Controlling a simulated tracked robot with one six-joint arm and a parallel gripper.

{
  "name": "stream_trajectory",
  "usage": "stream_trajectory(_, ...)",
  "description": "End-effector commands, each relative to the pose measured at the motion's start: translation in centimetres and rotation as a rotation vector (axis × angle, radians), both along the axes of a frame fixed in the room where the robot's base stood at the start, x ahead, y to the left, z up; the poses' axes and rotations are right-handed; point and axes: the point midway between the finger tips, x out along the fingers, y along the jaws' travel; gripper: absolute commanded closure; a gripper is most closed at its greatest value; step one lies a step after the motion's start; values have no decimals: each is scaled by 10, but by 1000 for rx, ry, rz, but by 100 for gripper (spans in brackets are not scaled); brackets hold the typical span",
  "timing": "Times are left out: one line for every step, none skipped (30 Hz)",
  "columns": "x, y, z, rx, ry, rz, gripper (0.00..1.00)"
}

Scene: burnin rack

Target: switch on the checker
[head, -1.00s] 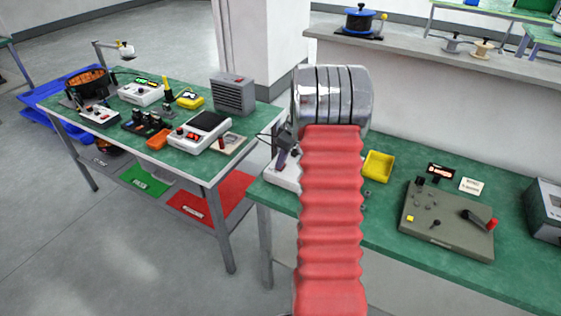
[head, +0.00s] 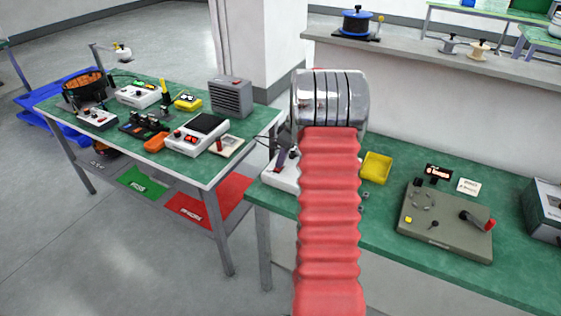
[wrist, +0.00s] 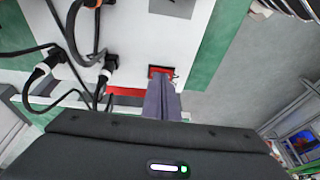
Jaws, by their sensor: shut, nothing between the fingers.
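A white box with black cables plugged into it, which looks like the checker, fills the upper part of the wrist view (wrist: 130,50). In the head view the white box (head: 280,176) is at the left end of the near green bench, partly hidden by my arm. A red switch in a dark frame (wrist: 160,71) is on its face. My gripper (wrist: 160,84) is shut and empty, its fingertips right at the lower edge of this switch. I cannot tell whether they touch it. In the head view my gripper (head: 284,140) is mostly hidden behind my arm.
A yellow bin (head: 376,168) stands right of my arm. Farther right are a grey-green panel with a red-tipped lever (head: 445,225) and a small lit display (head: 438,171). Black cables (wrist: 75,45) hang left of my fingers. Another bench (head: 150,165) with several devices is at left.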

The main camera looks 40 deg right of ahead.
Motion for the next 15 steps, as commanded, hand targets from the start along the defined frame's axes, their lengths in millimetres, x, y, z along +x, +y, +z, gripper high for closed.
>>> stream_trajectory(0, 0, 2, -1, 0, 1, 100)
stream_trajectory(1, 0, 4, -1, -1, 1, 100)
stream_trajectory(1, 0, 6, -1, -2, 2, 100)
stream_trajectory(1, 0, 9, -1, 0, 2, 100)
stream_trajectory(1, 0, 12, 0, -1, 3, 100)
stream_trajectory(2, -1, 17, -2, -2, 2, 100)
stream_trajectory(2, -2, 21, -3, -2, 2, 100)
stream_trajectory(2, -2, 25, -2, -3, 2, 100)
stream_trajectory(2, -3, 32, -2, -3, 2, 100)
stream_trajectory(3, -3, 37, -3, -3, 2, 100)
stream_trajectory(3, -4, 42, -2, -2, 3, 100)
stream_trajectory(0, -6, 48, -3, -2, 1, 100)
stream_trajectory(-2, -7, 53, -3, -2, 1, 100)
stream_trajectory(-3, -7, 59, -3, -2, 2, 100)
stream_trajectory(-5, -8, 65, -3, -2, 2, 100)
